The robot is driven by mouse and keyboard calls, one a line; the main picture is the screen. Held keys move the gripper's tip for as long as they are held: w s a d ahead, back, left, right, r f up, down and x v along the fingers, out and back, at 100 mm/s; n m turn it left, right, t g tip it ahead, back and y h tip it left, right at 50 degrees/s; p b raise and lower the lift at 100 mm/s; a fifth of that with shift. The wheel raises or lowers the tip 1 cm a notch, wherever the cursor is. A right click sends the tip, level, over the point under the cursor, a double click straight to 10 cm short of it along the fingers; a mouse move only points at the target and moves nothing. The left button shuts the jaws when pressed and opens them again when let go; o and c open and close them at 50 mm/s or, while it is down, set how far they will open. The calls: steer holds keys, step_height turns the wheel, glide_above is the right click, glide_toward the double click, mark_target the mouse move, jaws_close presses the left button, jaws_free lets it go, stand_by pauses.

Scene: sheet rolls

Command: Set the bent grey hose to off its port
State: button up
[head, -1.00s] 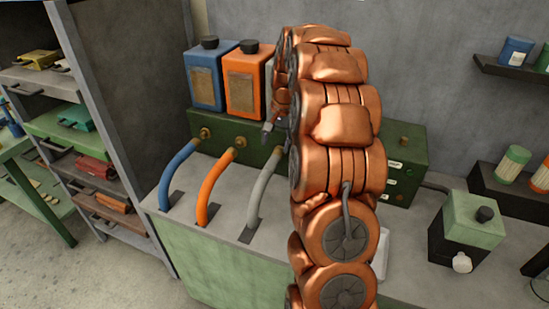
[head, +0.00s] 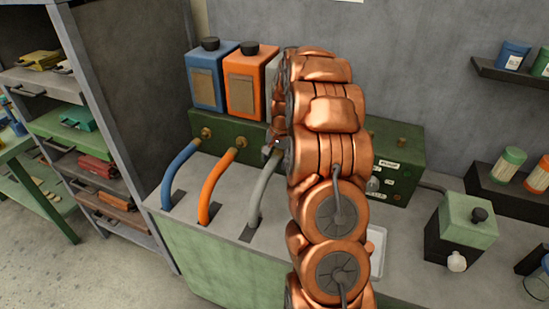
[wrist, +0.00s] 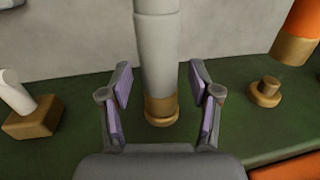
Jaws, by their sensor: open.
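The bent grey hose (head: 262,195) rises from the bench top in the head view, and its upper end is hidden by my arm. In the wrist view the grey hose (wrist: 157,50) ends in a brass collar (wrist: 160,105) that meets a brass port (wrist: 161,121) on the green surface, with no gap that I can see. My gripper (wrist: 161,90) is open, with one finger on each side of the hose near the collar. Both fingers look clear of it. In the head view only a bit of my gripper (head: 271,146) shows beside my arm.
The orange hose (head: 213,187) and blue hose (head: 178,178) stand to the left. In the wrist view the orange hose's brass end (wrist: 293,48) looks apart from a brass port (wrist: 266,91). A pale handle on a brass block (wrist: 32,124) is at left. Blue and orange canisters stand behind.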

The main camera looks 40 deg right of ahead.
steer(key=shift+c, duration=0.2)
jaws_close()
stand_by(0.3)
